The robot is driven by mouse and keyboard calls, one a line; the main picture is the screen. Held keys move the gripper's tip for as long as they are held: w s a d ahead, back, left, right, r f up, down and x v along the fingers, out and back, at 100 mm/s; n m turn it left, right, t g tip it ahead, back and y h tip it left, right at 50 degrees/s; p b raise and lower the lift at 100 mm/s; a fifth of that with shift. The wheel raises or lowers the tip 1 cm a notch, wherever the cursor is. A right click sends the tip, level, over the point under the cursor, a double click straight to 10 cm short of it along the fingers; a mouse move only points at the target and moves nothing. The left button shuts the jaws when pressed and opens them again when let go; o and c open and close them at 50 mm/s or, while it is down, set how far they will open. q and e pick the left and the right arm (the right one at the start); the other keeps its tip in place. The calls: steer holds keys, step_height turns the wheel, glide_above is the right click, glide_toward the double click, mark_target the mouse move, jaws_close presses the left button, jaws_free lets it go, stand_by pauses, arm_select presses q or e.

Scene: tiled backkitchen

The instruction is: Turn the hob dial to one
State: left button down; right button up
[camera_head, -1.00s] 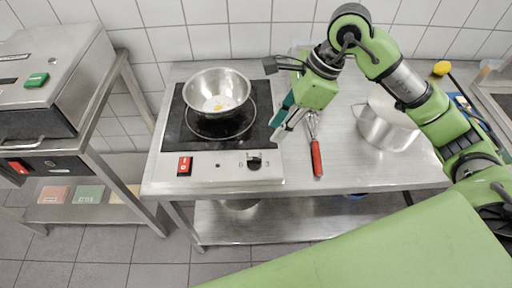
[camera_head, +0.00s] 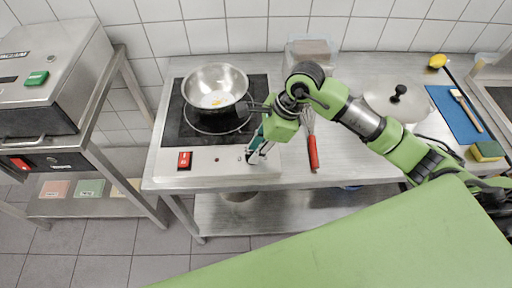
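The hob (camera_head: 212,170) is a steel unit with a black glass top, on the steel table. Its front panel has a red switch (camera_head: 184,160) at the left; the dial at the right end of that panel is hidden behind my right gripper. My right gripper (camera_head: 254,157) points down at the dial's place, its fingertips at or just above the panel. I cannot tell whether the fingers touch the dial or how far apart they are. My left gripper is not in view.
A red-handled whisk (camera_head: 313,152) lies just right of my gripper. A lidded pot (camera_head: 376,112) is partly behind my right arm. A blue board (camera_head: 452,115) and a sponge (camera_head: 487,151) lie further right.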

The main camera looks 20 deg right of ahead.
jaws_close()
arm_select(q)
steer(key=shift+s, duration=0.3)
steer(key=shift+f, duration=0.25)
arm_select(e)
steer(key=shift+s+f+m+t+b, duration=0.1)
steer(key=shift+m+t+b, duration=0.3)
steer(key=shift+m+b, duration=0.6)
steer(key=m+b, duration=0.1)
steer(key=m+t+h+b, duration=0.1)
steer(key=m, duration=0.1)
steer(key=shift+s+a+m, duration=0.1)
steer(key=shift+a+m, duration=0.1)
steer(key=shift+m, duration=0.1)
steer(key=m+t+h+b, duration=0.1)
steer(key=m+b, duration=0.1)
steer(key=m, duration=0.1)
steer(key=shift+a, duration=0.15)
arm_select(q)
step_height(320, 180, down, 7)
steer(key=b, duration=0.1)
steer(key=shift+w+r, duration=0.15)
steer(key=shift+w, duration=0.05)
arm_select(e)
steer(key=shift+s+m+h, duration=0.1)
steer(key=shift+m+h, duration=0.4)
steer(key=shift+m, duration=1)
steer(key=shift+r, duration=0.2)
